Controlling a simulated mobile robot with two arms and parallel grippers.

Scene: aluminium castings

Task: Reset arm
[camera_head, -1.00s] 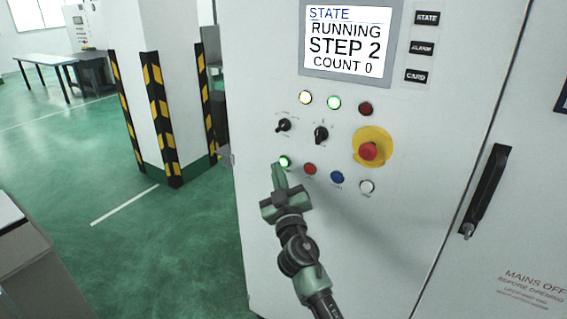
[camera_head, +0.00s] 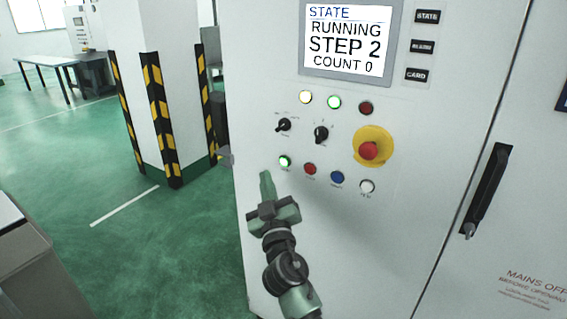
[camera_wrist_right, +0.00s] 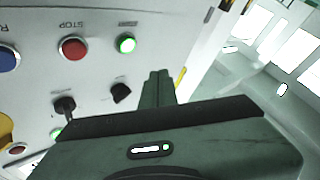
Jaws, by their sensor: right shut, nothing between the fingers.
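My right gripper (camera_head: 266,176) is shut and empty, in front of the white control cabinet (camera_head: 420,150). Its fingertips are just left of and below the lit green button (camera_head: 285,162), apart from it. In the right wrist view the closed fingers (camera_wrist_right: 157,84) point towards the panel's edge, with the green button (camera_wrist_right: 126,44) and the red STOP button (camera_wrist_right: 73,47) beyond them to the left. The cabinet screen (camera_head: 346,40) reads STATE RUNNING, STEP 2, COUNT 0. My left gripper is not in view.
The panel also has a red emergency stop (camera_head: 369,150) on a yellow plate, black selector knobs (camera_head: 321,134), a blue button (camera_head: 337,177) and a black door handle (camera_head: 486,190). A striped pillar (camera_head: 160,100) stands left. Green floor (camera_head: 190,225) between is clear.

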